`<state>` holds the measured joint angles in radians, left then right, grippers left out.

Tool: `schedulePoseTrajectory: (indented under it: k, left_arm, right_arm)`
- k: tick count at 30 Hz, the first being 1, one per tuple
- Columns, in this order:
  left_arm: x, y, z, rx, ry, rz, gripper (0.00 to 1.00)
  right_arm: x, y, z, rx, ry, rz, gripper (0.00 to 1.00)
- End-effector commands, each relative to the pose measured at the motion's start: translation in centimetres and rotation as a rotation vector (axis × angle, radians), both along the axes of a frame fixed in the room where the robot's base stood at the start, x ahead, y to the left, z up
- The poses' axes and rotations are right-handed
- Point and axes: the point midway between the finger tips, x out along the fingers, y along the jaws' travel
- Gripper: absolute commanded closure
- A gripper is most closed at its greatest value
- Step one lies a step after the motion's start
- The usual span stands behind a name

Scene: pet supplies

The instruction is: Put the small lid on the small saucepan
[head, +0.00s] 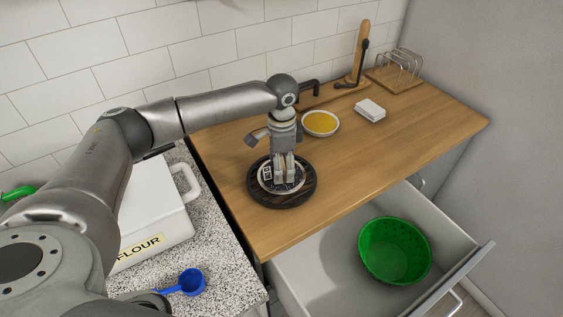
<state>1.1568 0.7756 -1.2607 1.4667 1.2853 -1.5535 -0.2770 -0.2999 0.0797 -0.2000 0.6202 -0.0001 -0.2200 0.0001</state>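My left gripper (283,181) points down over a round dark slatted board (265,201) on the wooden counter. Its fingertips are at a small round speckled dish or disc (266,186) with a pale rim and a white marking, which lies on the board. The fingers hide part of this disc. I cannot tell whether they touch or grip it, or how far apart they are. No saucepan and no lid can be made out for certain. My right gripper is not in view.
A bowl of yellow food (320,123) and a white stack (370,110) stand behind. A toast rack (397,71) is at the back right. An open drawer holds a green colander (395,252). At left are a white flour box (152,215) and a blue scoop (190,282).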

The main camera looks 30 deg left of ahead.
Motion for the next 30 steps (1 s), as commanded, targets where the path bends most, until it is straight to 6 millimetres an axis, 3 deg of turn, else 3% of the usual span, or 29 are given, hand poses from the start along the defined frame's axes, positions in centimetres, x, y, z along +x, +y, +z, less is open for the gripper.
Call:
schedulePoseTrajectory:
  k: [5,6,11,25,30]
  left_arm:
    - [0.0,0.0,-0.1,-0.001,0.0,0.0,0.64]
    - [0.0,0.0,-0.2,-0.001,0.001,0.0,0.34]
    - [0.0,0.0,-0.2,0.0,0.0,0.0,0.15]
    - [0.0,0.0,0.0,0.0,-0.001,0.0,0.13]
    - [0.1,0.0,2.1,-0.001,-0.005,0.001,0.13]
  right_arm:
    - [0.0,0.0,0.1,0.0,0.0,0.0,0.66]
    - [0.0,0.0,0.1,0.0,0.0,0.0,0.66]
    - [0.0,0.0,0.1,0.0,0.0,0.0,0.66]
    - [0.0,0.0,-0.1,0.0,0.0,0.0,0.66]
    - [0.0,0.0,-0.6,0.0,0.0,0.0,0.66]
